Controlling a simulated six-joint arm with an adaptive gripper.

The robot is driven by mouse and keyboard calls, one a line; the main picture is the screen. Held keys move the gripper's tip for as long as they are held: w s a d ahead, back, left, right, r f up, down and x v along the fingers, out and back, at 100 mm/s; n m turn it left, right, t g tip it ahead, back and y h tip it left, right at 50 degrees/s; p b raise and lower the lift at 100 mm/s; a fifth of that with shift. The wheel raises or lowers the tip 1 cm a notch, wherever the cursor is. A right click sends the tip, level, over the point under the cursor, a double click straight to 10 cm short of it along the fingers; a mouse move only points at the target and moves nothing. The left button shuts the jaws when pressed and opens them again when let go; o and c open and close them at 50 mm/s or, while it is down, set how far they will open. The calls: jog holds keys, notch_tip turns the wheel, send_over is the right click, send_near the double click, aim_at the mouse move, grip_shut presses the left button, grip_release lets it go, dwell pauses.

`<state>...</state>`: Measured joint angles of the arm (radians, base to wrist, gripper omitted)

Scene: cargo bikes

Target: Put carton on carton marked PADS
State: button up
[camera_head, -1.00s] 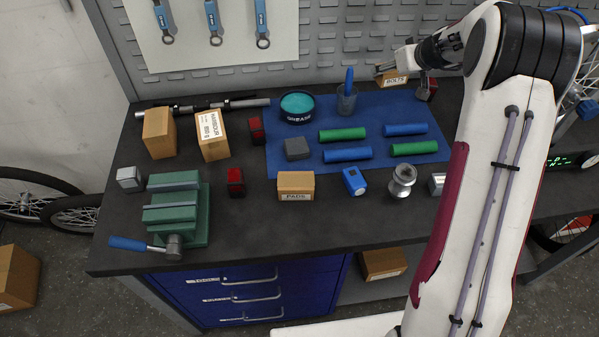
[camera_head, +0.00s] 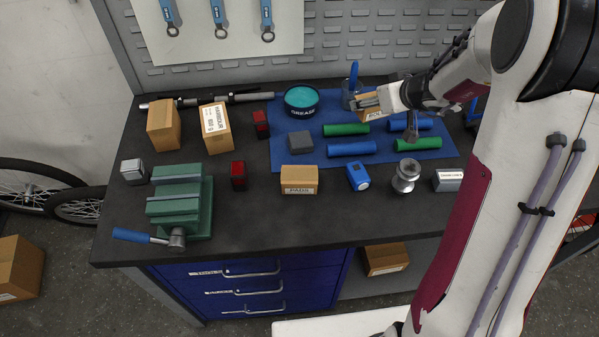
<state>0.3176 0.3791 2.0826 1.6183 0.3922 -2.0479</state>
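The carton marked PADS (camera_head: 299,177) is a small tan box standing on the dark bench top at the front edge of the blue mat. A second small tan carton (camera_head: 373,114) with a partly hidden white label, apparently starting "BO", is at my gripper (camera_head: 388,111). The gripper's fingers are around this carton and appear shut on it, covering much of it. It appears held above the back part of the blue mat, up and right of the PADS carton. The top of the PADS carton is clear.
Near the PADS carton are a grey block (camera_head: 301,141), a blue device (camera_head: 358,177), a red block (camera_head: 239,175) and a metal spool (camera_head: 405,176). Green and blue cylinders (camera_head: 346,129) lie on the mat (camera_head: 285,160). A grease tin (camera_head: 301,100) and a cup (camera_head: 352,97) stand behind.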

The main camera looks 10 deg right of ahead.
jog(key=s+a+r, duration=0.3)
jog(key=s+a, duration=0.4)
jog(key=s, duration=0.2)
notch_tip(320, 180, up, 4)
jog(key=n+g+y, duration=0.5)
jog(key=n+y, duration=0.1)
jog(key=n, duration=0.5)
send_over(299, 174)
jog(key=shift+f, duration=0.2)
jog(key=shift+f, duration=3.15)
jog(key=shift+f, duration=1.85)
